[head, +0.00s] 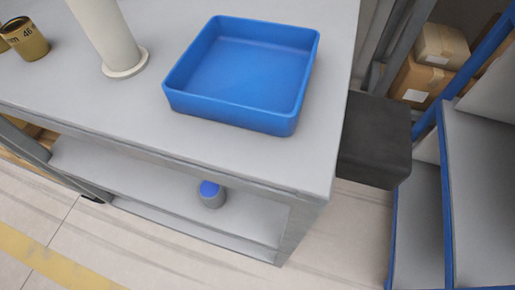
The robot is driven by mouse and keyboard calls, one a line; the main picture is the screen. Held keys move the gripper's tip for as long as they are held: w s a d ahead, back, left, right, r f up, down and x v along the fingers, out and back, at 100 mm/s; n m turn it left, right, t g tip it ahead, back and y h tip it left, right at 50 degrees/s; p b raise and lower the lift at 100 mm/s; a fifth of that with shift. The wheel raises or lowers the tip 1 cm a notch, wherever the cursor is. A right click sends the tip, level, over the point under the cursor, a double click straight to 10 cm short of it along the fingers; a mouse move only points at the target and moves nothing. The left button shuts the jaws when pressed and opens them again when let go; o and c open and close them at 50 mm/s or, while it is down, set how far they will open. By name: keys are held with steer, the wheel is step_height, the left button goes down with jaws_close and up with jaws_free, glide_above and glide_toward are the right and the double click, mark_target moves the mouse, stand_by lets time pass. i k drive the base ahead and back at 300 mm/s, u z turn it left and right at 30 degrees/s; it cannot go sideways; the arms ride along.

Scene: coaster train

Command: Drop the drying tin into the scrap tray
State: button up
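A blue, square, open tray (290,122), which fits the scrap tray, stands on the grey bench top near its right end. It looks empty. A small grey tin with a blue top (211,197) stands upright on the bench's lower shelf, below the tray. A gold tin with dark markings (27,42) is on the bench top at the far left, with part of another gold one beside it. I cannot tell which of these is the drying tin. My gripper's fingers do not show.
A pale round post with a flanged foot (123,63) stands on the bench (225,155) left of the tray. A dark block (374,140) is beside the bench's right end. Blue-framed shelving (447,190) and cardboard boxes (418,80) are at right. Floor in front looks clear.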

mark_target(262, 80)
steer(key=z, duration=0.05)
steer(key=i, duration=1)
steer(key=u, duration=0.05)
